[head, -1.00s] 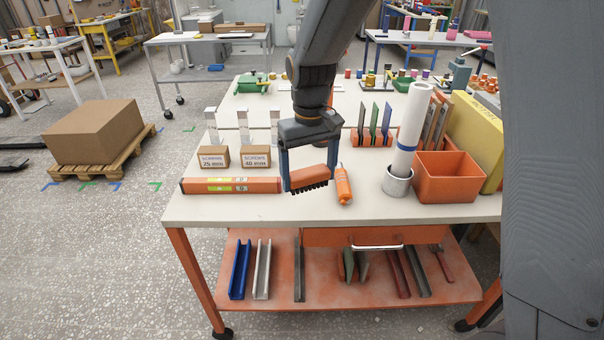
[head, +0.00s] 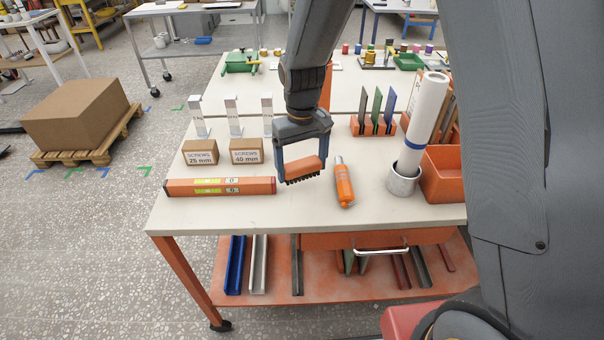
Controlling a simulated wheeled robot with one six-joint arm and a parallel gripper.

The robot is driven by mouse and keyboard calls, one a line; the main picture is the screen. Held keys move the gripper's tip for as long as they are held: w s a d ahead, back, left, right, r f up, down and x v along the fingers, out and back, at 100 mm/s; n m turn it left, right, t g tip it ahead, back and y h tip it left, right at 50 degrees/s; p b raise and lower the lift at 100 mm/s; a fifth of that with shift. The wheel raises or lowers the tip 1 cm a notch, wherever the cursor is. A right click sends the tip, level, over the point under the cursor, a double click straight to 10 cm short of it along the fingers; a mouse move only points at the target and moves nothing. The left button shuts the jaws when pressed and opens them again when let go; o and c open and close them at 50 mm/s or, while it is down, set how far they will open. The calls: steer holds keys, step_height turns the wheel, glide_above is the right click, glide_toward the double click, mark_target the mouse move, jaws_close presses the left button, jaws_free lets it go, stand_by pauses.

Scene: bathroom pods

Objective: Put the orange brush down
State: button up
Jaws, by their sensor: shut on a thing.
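The orange brush (head: 303,169) has an orange back and a row of black bristles facing down. My gripper (head: 302,166) is shut on it, with one blue-grey finger at each end of the brush. The brush is over the pale worktop (head: 290,212), between the orange level and the orange bottle. I cannot tell whether the bristles touch the worktop or hang slightly above it.
An orange bottle (head: 344,186) lies right of the brush. An orange level (head: 220,186) lies to the left, before two screw boxes (head: 246,151). A white roll in a metal cup (head: 403,180) and an orange bin (head: 443,174) stand right. The front worktop is clear.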

mark_target(302, 175)
steer(key=shift+f+p, duration=0.45)
steer(key=shift+f, duration=1.35)
steer(key=shift+f, duration=0.1)
steer(key=o, duration=0.9)
step_height(302, 175, up, 11)
steer(key=b, duration=0.3)
steer(key=shift+d+r, duration=0.1)
steer(key=shift+r, duration=0.5)
steer(key=s+d+f+m, duration=0.1)
steer(key=s+d, duration=0.4)
steer(key=s+d+f+m, duration=0.1)
steer(key=s+d, duration=0.3)
steer(key=s, duration=0.1)
steer(key=s+d+f+m+t, duration=0.1)
steer(key=s+d+m, duration=0.1)
steer(key=s+d, duration=0.3)
steer(key=shift+d+f, duration=0.2)
steer(key=shift+d, duration=0.15)
